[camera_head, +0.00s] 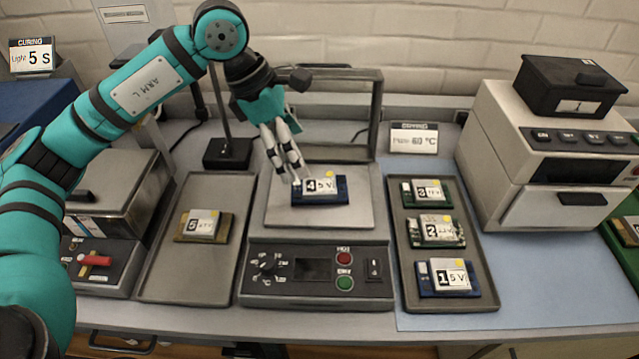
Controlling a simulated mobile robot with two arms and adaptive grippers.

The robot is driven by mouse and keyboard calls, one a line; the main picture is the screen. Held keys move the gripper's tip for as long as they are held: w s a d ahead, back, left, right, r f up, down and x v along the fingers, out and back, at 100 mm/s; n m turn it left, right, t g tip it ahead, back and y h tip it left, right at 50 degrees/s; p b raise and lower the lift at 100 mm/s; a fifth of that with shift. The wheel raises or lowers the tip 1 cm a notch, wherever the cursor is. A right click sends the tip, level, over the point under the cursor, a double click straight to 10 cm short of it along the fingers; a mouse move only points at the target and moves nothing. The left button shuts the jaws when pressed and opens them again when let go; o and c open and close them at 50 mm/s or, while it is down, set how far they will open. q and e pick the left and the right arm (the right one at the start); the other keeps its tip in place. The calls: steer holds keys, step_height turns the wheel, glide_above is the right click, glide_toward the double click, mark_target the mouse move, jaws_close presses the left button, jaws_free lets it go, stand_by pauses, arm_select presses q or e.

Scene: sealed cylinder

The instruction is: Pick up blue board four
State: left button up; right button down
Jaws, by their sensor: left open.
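Blue board four (334,194) lies flat on the pale plate of the grey test device (340,217) in the middle. It bears a white label with a 4 and "5 V" and a yellow dot. My left gripper (291,178) reaches down from the upper left, its fingers pointing at the board's left end. The fingers are apart and hold nothing. I cannot tell whether a fingertip touches the board. My right gripper is not in view.
A left tray (155,273) holds board 5 (204,224). A right tray (484,262) holds boards 3, 2 and 1. A frame (376,115) stands behind the plate. A white oven-like machine (500,130) with a black box on top stands at the right. The blue mat (550,270) has free room.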

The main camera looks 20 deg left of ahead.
arm_select(q)
glide_above(320, 182)
steer(key=s+a, duration=0.2)
step_height(320, 182, down, 4)
steer(key=shift+w+a+f+p, duration=0.1)
steer(key=shift+w+f+p, duration=0.05)
steer(key=shift+p, duration=0.25)
steer(key=p+x, duration=0.1)
steer(key=x, duration=0.1)
steer(key=p+x, duration=0.1)
steer(key=x, duration=0.2)
steer(key=shift+w, duration=0.4)
steer(key=shift+f, duration=0.15)
steer(key=c, duration=1.4)
steer(key=shift+o, duration=0.2)
